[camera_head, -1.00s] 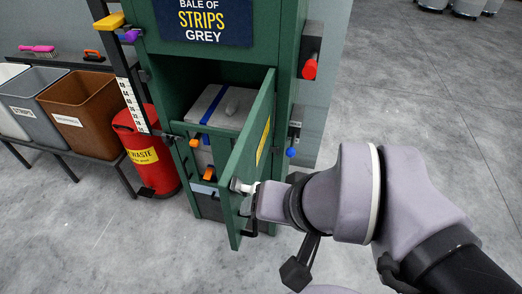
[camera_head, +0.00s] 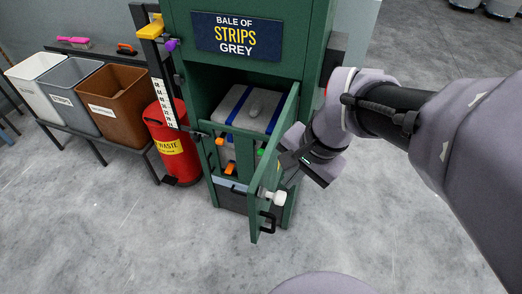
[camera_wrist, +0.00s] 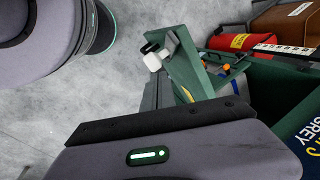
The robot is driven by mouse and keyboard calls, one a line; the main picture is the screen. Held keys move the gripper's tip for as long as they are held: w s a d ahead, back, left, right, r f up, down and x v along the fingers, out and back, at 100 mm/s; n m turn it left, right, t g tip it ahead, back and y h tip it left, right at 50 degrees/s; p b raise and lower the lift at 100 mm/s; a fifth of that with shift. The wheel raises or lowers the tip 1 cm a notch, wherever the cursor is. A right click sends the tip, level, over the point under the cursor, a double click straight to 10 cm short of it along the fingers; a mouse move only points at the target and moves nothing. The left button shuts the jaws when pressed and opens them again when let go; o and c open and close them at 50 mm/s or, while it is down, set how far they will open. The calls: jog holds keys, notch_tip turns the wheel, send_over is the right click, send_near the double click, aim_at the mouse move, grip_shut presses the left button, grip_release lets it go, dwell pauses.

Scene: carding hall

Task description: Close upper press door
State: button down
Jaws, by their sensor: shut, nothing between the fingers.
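The green press door (camera_head: 267,175) stands open at the front of the green press (camera_head: 255,85), its outer face turned right; it also shows in the wrist view (camera_wrist: 190,65). A white knob (camera_head: 275,197) sticks out of that face, and shows in the wrist view (camera_wrist: 153,60). A black handle (camera_head: 266,222) is near the bottom. Inside the opening lies a grey bale (camera_head: 262,108) with blue straps. My gripper (camera_head: 294,172) is shut and empty, just outside the door on its right, above the knob. I cannot tell whether it touches the door. Its fingertips are mostly hidden.
Orange latches (camera_head: 231,169) sit at the press front. A red waste bin (camera_head: 174,148) stands left of the press. White, grey and brown bins (camera_head: 118,100) stand on a bench further left. The floor right of the door (camera_head: 380,215) is clear.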

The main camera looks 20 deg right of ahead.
jog(key=w+d+f+m+g+y+p, duration=0.1)
jog(key=d+f+m+g+y+p, duration=0.15)
jog(key=d+f+m, duration=0.55)
jog(key=a+f+b, duration=0.4)
jog(key=a+f, duration=0.3)
jog(key=f, duration=0.1)
jog(key=shift+a+f+n+b, duration=0.15)
jog(key=shift+f+n+b, duration=0.15)
